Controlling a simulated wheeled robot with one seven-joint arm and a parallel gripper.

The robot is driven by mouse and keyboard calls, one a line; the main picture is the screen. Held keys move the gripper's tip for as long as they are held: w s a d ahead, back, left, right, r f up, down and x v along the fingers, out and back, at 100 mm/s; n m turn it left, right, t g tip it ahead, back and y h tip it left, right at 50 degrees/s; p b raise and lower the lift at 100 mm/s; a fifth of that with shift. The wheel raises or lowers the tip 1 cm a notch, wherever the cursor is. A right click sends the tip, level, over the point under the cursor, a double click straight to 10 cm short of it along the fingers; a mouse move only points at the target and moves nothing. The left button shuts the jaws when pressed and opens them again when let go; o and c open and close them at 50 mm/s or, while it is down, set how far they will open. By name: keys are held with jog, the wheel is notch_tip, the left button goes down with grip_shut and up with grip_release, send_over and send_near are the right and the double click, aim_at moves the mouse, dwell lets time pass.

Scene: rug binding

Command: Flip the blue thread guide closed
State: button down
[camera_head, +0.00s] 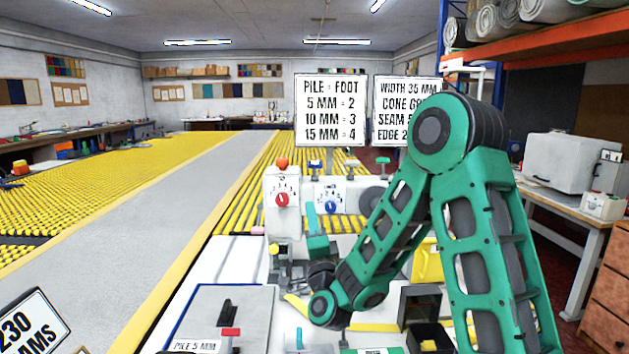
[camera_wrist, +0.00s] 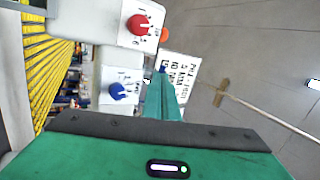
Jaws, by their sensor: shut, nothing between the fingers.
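My gripper (camera_head: 311,213) points upward in front of the sewing machine, its green fingers together and empty. A small blue piece (camera_head: 316,169) sits at the top of the blue-dial housing, just above my fingertips in the head view. It may be the blue thread guide, but it is too small to tell whether it is open or closed. Another small blue upright piece (camera_head: 299,339) stands at the bottom edge.
The red dial (camera_head: 282,200) is on a white housing left of my fingers, and the blue dial (camera_head: 331,207) is to their right. Sign boards (camera_head: 331,108) stand behind. A flat grey plate (camera_head: 215,310) lies at front left. A yellow-edged conveyor runs along the left.

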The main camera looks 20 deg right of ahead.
aim_at(316, 168)
jog(key=shift+s+d+f+m+h, duration=0.1)
jog(key=shift+s+d+m+h, duration=0.15)
jog(key=shift+m+h, duration=0.3)
jog(key=shift+s+d+r+m+h, duration=0.1)
jog(key=shift+d+m+h, duration=0.2)
jog(key=shift+m+h, duration=0.3)
jog(key=shift+s+d+f+m+h, duration=0.1)
jog(key=shift+s+d+m+h, duration=0.15)
jog(key=shift+m+h, duration=0.3)
jog(key=shift+w, duration=0.1)
jog(key=x, duration=1.3)
jog(key=shift+w+d, duration=0.1)
jog(key=shift+w+r, duration=0.25)
jog(key=shift+w, duration=0.05)
